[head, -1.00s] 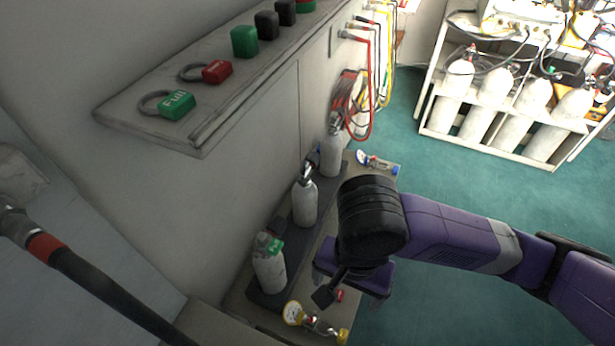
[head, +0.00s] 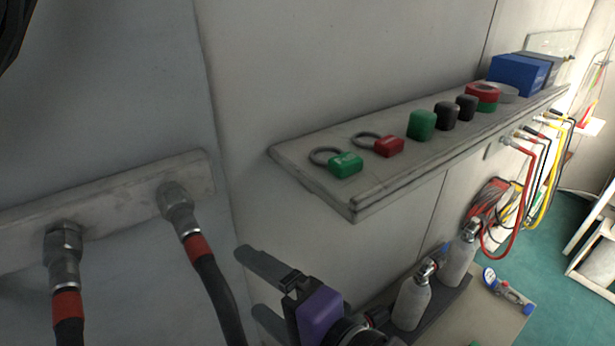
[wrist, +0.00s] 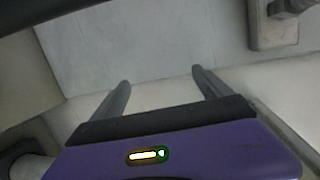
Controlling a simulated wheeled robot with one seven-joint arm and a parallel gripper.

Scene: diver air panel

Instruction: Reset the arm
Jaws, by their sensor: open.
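My gripper (head: 248,282) is at the lower middle of the head view, below the wall shelf and right of a black hose. Its two dark fingers are spread apart, point left, and hold nothing. In the wrist view the fingers (wrist: 161,77) are apart with only pale wall or panel surface between and beyond them. Most of my purple arm is out of the head view.
A shelf (head: 350,204) carries green and red tags and several small blocks. Two red-banded hoses (head: 199,245) hang from a rail at left. Grey cylinders (head: 411,303) stand on the bench at lower right, near a gauge fitting (head: 507,287).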

